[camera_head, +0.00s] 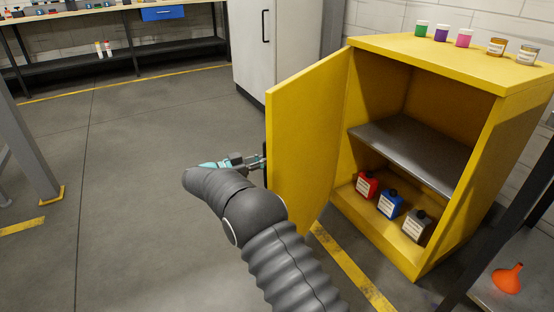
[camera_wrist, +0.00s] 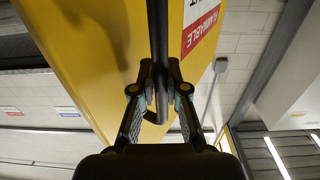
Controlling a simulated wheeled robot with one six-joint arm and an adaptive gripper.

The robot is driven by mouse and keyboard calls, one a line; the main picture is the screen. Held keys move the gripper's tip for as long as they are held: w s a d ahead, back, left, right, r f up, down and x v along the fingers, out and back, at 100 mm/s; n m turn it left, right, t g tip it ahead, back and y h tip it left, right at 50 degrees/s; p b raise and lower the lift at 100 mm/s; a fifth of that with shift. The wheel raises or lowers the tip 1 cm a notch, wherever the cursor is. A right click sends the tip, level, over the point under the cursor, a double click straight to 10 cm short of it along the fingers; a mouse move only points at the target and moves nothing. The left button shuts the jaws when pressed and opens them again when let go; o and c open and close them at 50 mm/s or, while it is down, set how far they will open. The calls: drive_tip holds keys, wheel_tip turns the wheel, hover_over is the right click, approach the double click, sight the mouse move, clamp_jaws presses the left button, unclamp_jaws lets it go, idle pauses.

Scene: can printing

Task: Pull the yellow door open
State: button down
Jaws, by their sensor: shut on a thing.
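The yellow door (camera_head: 308,130) of the yellow cabinet (camera_head: 440,60) stands open, swung out toward the left. My gripper (camera_head: 260,161) is at the door's free edge in the head view, with its fingers at a dark handle. In the wrist view my gripper (camera_wrist: 161,92) is closed around the dark bar handle (camera_wrist: 158,45) on the door's outer face (camera_wrist: 85,45). A red and white label (camera_wrist: 200,25) is on that face. The handle is mostly hidden in the head view.
Inside the cabinet are a grey shelf (camera_head: 415,150) and red (camera_head: 367,184), blue (camera_head: 391,204) and grey (camera_head: 417,226) bottles. Several jars stand on top. A white cabinet (camera_head: 275,45) is behind the door. An orange funnel (camera_head: 508,278) is at right. The floor at left is clear.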

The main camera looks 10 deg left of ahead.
drive_tip(key=shift+w+a+m+g+h, duration=0.2)
drive_tip(key=shift+w+a, duration=0.1)
drive_tip(key=shift+a, duration=0.45)
drive_tip(key=shift+w+a+m+g+h, duration=0.1)
drive_tip(key=shift+w+a+g, duration=0.15)
drive_tip(key=shift+a, duration=0.45)
drive_tip(key=c, duration=1.2)
unclamp_jaws()
drive_tip(key=shift+d, duration=0.1)
drive_tip(key=v, duration=1.2)
drive_tip(key=shift+f, duration=0.1)
